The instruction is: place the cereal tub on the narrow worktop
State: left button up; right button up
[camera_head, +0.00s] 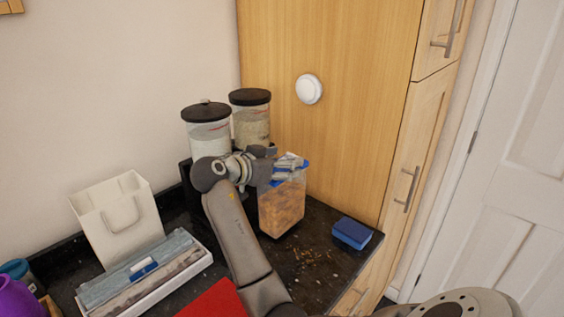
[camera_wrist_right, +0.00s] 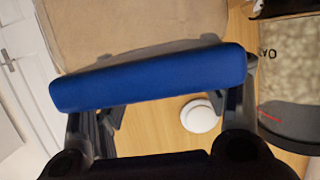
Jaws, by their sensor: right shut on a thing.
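The cereal tub (camera_head: 282,206) is a clear container of orange-brown cereal with a blue lid (camera_wrist_right: 150,78). It stands upright over the dark speckled worktop (camera_head: 338,278), near the wooden cupboard side. I cannot tell whether its base touches the worktop. My right gripper (camera_head: 286,170) is at the top of the tub, shut on it. In the right wrist view the blue lid lies between its two fingers. The gripper and wrist hide part of the lid and the tub's upper left. My left gripper is not in view.
Two black-lidded jars (camera_head: 208,130) (camera_head: 250,118) stand behind the arm. A blue block (camera_head: 352,233) lies right of the tub, near the worktop edge. Crumbs (camera_head: 320,256) are scattered between. A white bag (camera_head: 118,218), a long box (camera_head: 150,275) and a red item (camera_head: 213,302) occupy the left.

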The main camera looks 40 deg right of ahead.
jog(key=shift+f, duration=0.35)
jog(key=shift+f, duration=0.1)
jog(key=o, duration=1.8)
jog(key=shift+f, duration=0.1)
jog(key=shift+o, duration=0.2)
jog(key=shift+a+r, duration=0.1)
jog(key=shift+r, duration=0.1)
jog(key=b+v, duration=0.2)
jog(key=v, duration=1)
jog(key=shift+b, duration=0.4)
